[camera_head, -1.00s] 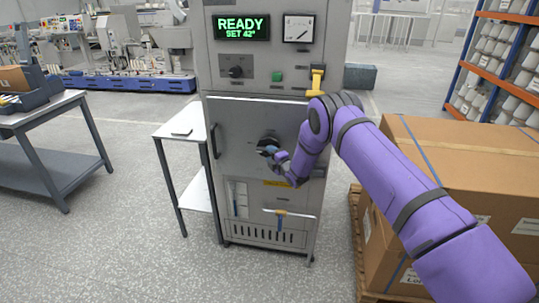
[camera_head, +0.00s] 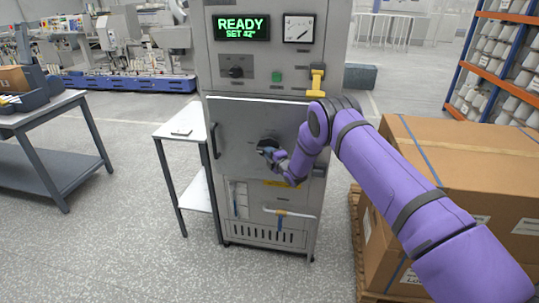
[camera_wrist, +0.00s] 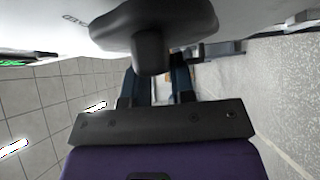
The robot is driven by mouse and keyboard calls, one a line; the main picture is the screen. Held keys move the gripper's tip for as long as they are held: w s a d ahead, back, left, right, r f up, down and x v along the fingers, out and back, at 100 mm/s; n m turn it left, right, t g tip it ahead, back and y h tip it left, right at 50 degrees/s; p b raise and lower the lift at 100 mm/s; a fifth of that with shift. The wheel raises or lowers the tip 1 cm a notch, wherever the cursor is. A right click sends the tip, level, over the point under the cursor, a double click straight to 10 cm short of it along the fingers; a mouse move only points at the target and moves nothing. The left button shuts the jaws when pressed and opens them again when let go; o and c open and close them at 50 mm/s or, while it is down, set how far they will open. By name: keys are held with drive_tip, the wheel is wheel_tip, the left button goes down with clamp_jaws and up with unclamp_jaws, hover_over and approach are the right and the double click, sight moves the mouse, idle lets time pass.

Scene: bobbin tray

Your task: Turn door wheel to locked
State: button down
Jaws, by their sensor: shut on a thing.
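The door wheel (camera_head: 267,141) is a dark round knob on the grey cabinet door (camera_head: 236,125). In the wrist view the dark wheel (camera_wrist: 152,30) fills the top middle, with a thick lobe reaching down between the fingers. My gripper (camera_head: 272,153) is at the wheel's lower right, shut on it. The gripper's two dark fingers (camera_wrist: 160,82) lie on either side of the lobe in the wrist view. Part of the wheel is hidden by my gripper. The lettering on the door by the wheel is too small to read.
The cabinet's display (camera_head: 241,27) reads READY, SET 42°. A yellow-handled lever (camera_head: 317,80) sits at its upper right. A small side table (camera_head: 183,133) stands left of the cabinet. A large carton (camera_head: 470,170) on a pallet stands at right, beneath my arm. Open floor lies in front.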

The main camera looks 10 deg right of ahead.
drive_tip(key=shift+f, duration=0.1)
drive_tip(key=shift+w+a+f+m+t+h, duration=0.15)
drive_tip(key=shift+m+t+h, duration=2)
drive_tip(key=shift+m, duration=2.2)
drive_tip(key=shift+s+a+f+m+t+h, duration=0.15)
drive_tip(key=shift+m+t+h, duration=1.05)
drive_tip(key=shift+m+h, duration=2.6)
drive_tip(key=shift+w+a+f+m+t+h, duration=0.2)
drive_tip(key=shift+m+t+h, duration=1.65)
drive_tip(key=shift+m, duration=3.1)
drive_tip(key=shift+m+g+h, duration=0.4)
drive_tip(key=shift+m+h, duration=0.2)
drive_tip(key=shift+h, duration=0.1)
drive_tip(key=c, duration=1)
unclamp_jaws()
drive_tip(key=shift+o, duration=0.2)
drive_tip(key=v, duration=1.1)
